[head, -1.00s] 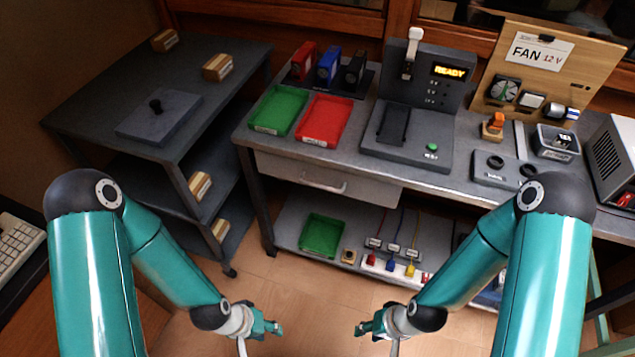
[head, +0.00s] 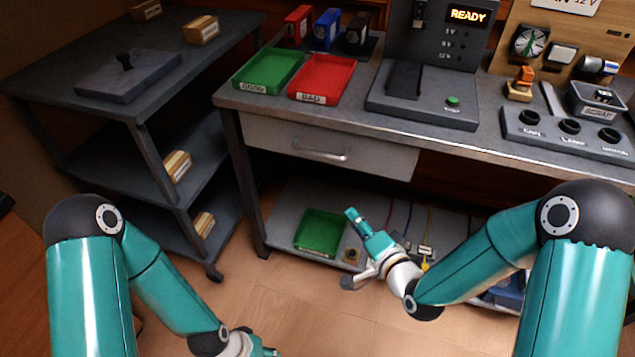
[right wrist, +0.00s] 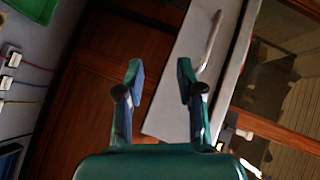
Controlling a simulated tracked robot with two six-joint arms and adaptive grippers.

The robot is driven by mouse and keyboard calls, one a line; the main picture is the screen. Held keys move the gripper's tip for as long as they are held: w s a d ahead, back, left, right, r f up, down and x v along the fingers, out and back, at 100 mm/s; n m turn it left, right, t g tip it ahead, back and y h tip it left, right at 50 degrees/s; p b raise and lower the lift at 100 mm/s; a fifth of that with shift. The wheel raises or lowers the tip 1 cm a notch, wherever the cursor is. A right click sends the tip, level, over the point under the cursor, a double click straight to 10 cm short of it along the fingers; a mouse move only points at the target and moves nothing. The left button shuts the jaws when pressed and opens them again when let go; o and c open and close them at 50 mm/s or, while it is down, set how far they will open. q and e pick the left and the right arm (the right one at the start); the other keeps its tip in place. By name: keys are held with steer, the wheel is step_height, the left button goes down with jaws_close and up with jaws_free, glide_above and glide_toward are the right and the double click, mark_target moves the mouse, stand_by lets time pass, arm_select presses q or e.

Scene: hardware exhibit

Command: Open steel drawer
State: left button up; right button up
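The steel drawer (head: 272,139) is a light grey panel under the left part of the workbench top. It looks closed, and its bar handle (head: 322,156) faces me. My right gripper (head: 350,249) is open and empty, in front of and below the drawer, apart from the handle. In the right wrist view the drawer front (right wrist: 178,92) and handle (right wrist: 209,42) lie beyond the open fingers (right wrist: 159,80). My left gripper (head: 262,350) is at the bottom edge of the head view, mostly cut off, so its fingers cannot be judged.
The workbench top (head: 440,137) holds a green tray (head: 240,84), a red tray (head: 338,92) and a test device with a READY display (head: 468,15). The lower shelf (head: 283,215) holds another green tray (head: 319,234) and cables. A dark cart (head: 60,55) stands left. Floor in front is clear.

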mark_target(316, 154)
arm_select(q)
step_height(316, 154, down, 7)
steer(key=b, duration=0.4)
arm_select(e)
steer(key=w+a+r+t, duration=0.1)
steer(key=w+a+r, duration=0.1)
steer(key=w, duration=0.3)
steer(key=w+a+r+m+t+y, duration=0.1)
steer(key=w+a+r, duration=0.1)
steer(key=w+a, duration=0.2)
steer(key=w+a+r+m+t+y, duration=0.1)
steer(key=w+a+r, duration=0.1)
steer(key=w, duration=0.4)
steer(key=shift+w+a+t, duration=0.3)
steer(key=shift+w+a, duration=0.1)
steer(key=shift+a, duration=0.2)
jaws_close()
